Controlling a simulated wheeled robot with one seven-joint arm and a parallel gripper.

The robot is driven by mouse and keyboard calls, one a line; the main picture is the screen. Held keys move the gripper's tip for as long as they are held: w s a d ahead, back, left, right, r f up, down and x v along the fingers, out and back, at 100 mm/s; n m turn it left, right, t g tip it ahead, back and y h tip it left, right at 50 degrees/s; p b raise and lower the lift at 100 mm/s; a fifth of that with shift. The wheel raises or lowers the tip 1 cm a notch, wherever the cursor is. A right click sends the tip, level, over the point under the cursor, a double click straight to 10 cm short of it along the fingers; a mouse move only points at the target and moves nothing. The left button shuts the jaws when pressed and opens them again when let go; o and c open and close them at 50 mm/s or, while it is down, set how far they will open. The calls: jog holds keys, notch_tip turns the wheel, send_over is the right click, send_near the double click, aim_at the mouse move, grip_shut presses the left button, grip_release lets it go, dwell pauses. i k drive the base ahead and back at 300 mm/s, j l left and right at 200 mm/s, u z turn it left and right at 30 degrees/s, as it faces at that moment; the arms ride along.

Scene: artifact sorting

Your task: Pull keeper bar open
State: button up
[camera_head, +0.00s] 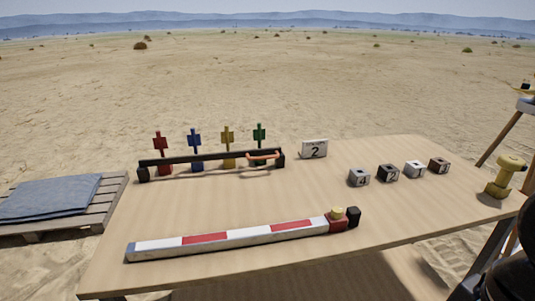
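The keeper bar (205,157) is a long dark bar at the back left of the table. It runs across the front of several upright coloured pieces: red (162,148), blue (195,146), yellow (227,144) and green (259,138). A black block (143,174) stands at its left end and another dark block is at its right end. An orange handle (264,155) sits on the bar near its right end. The bar lies across the pieces, with nothing touching the handle. My gripper is not in view; a dark shape, perhaps part of my arm, shows at the bottom right.
A red and white striped beam (205,239) lies along the table's front. A white "2" sign (314,149), several numbered cubes (388,173) and a yellow dumbbell-like object (505,176) stand to the right. The table's middle (290,195) is clear. A pallet with grey cloth (48,198) lies left.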

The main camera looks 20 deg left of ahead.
aim_at(249, 154)
jog(key=i+j+u, duration=0.1)
jog(key=j, duration=0.25)
jog(key=i+j+u, duration=0.1)
jog(key=j, duration=0.25)
jog(key=i+j+u, duration=0.1)
jog(key=j, duration=0.25)
jog(key=i+j+u, duration=0.1)
jog(key=j, duration=0.2)
